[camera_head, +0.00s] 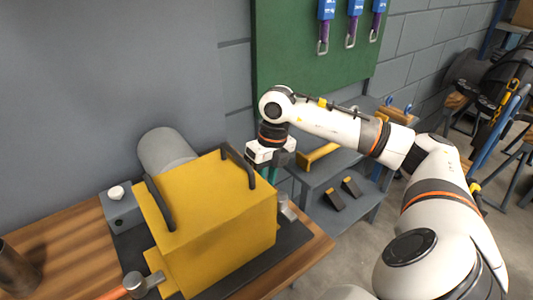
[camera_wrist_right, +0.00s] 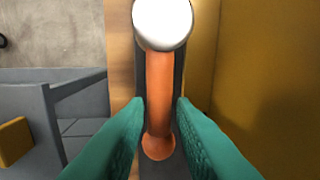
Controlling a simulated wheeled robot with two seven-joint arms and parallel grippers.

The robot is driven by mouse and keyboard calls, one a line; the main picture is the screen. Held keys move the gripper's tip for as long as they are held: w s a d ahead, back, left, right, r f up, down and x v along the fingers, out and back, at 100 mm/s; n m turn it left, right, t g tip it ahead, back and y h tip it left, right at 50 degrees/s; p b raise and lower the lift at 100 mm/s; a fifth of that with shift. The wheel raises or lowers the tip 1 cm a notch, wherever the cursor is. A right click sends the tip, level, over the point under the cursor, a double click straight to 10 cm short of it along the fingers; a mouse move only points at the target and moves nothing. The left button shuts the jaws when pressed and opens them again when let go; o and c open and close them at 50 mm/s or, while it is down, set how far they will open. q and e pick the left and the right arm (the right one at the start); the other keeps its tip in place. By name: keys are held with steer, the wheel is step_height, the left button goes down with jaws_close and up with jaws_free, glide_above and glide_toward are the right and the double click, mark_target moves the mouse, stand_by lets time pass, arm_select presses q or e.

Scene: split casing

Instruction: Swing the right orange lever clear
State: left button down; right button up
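The right orange lever (camera_wrist_right: 160,95) shows in the right wrist view, running from a pale round pivot cap (camera_wrist_right: 162,22) down to a rounded end. It lies beside the yellow casing (camera_head: 213,215). My right gripper (camera_wrist_right: 158,122) has its green fingers on either side of the lever's lower part, with a narrow gap showing on each side. In the head view my right gripper (camera_head: 274,172) points down at the casing's right side, and the casing hides most of the fingers and the lever. The left orange lever (camera_head: 112,293) shows at the lower left. My left gripper is not in view.
The casing has two dark handles (camera_head: 238,166) on top and stands on a dark base plate (camera_head: 290,240) on a wooden table (camera_head: 68,238). A grey cylinder (camera_head: 165,152) is behind it. A grey step shelf (camera_head: 340,170) stands to the right. A dark cup (camera_head: 17,268) is at far left.

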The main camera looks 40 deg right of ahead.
steer(key=shift+o, duration=1.3)
step_height(320, 180, up, 12)
steer(key=d, duration=0.1)
steer(key=shift+d+p, duration=0.35)
steer(key=shift+d, duration=0.05)
steer(key=shift+s+f, duration=0.1)
